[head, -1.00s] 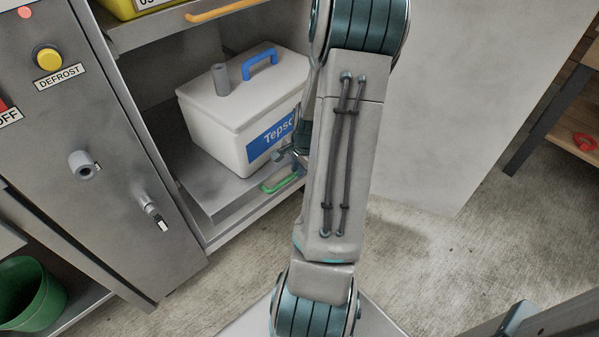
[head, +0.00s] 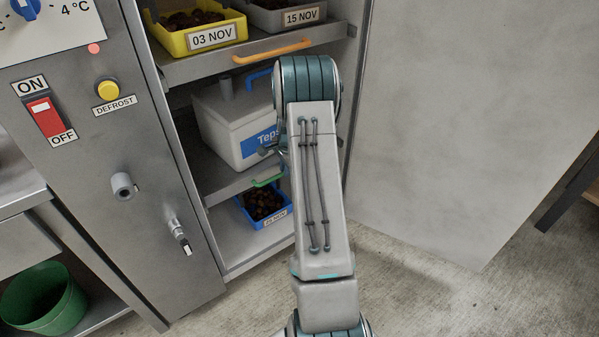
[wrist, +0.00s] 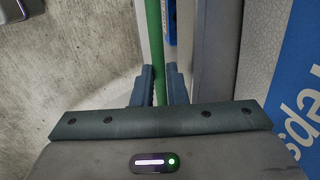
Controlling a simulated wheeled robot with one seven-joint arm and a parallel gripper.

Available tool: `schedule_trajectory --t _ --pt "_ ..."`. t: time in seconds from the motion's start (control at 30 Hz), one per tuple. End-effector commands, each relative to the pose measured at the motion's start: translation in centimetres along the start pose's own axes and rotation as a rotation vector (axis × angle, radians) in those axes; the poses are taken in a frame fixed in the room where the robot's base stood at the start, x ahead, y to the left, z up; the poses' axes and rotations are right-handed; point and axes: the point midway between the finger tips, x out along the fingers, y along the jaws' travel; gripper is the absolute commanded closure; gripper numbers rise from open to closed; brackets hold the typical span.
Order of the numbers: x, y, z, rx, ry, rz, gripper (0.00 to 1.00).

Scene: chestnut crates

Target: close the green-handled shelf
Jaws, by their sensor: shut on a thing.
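The green-handled shelf (head: 222,188) is the middle shelf of the steel cabinet and carries a white lidded box (head: 222,135) with a blue handle and blue label. Its green handle (head: 267,181) shows at its front edge, beside my arm. In the wrist view the green handle (wrist: 154,35) runs down between the two fingers of my gripper (wrist: 159,75), which are shut on it. In the head view my arm hides most of my gripper and the shelf's right part. I cannot tell whether the shelf is fully flush.
Above is an orange-handled shelf (head: 262,57) with a yellow crate (head: 205,42) and a grey crate (head: 285,17). A blue crate (head: 281,219) of chestnuts stands below the green-handled shelf. The open cabinet door (head: 440,120) stands at right. A green bucket (head: 45,298) is at lower left.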

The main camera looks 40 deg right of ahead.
Motion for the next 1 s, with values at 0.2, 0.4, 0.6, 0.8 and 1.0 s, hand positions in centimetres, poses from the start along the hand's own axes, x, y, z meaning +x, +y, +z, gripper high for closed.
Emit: schedule_trajectory --t 0.2,0.4,0.6,0.8,1.0 --pt "0.1 -0.9 0.5 -0.01 0.001 -0.003 1.0" --pt "0.1 -1.1 0.5 -0.01 0.002 -0.007 1.0" --pt "0.1 -1.1 0.5 -0.01 0.002 -0.009 0.78" --pt "-0.2 -1.1 0.5 -0.009 0.002 -0.008 0.78" --pt "-3.0 -1.1 0.5 -0.01 0.003 -0.009 0.78"
